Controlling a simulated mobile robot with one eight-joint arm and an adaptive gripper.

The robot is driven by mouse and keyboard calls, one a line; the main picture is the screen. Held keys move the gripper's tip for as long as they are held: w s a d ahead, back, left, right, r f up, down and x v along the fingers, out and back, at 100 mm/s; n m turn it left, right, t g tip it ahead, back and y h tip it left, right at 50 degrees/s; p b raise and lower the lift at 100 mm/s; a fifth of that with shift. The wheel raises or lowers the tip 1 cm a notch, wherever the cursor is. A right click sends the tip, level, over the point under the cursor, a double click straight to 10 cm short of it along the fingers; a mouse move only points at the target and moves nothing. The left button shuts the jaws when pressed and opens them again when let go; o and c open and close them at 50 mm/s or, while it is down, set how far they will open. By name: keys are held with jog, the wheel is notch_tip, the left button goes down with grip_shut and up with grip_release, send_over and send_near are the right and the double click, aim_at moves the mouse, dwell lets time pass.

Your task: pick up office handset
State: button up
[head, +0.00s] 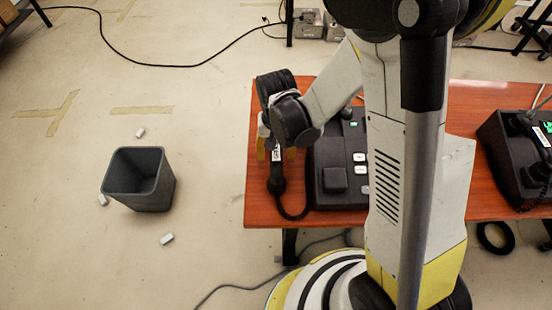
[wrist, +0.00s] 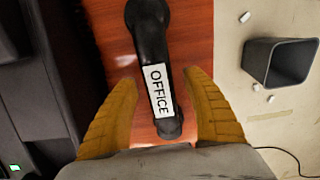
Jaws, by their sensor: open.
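The office handset (wrist: 150,45) is black with a white OFFICE label (wrist: 158,90). It lies on the red-brown table beside its black phone base (head: 338,165). In the head view the handset (head: 276,180) shows below my gripper, with its upper part hidden by my wrist. In the wrist view my gripper (wrist: 163,80) is open, with one yellow finger on each side of the handset. A gap shows between each finger and the handset. In the head view my gripper (head: 276,153) is over the table's left end.
The table (head: 400,205) has a second black phone (head: 510,165) at its right end. A grey bin (head: 140,180) stands on the floor to the left, with several small white pieces around it.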

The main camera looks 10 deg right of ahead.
jog(key=shift+r, duration=0.1)
grip_shut()
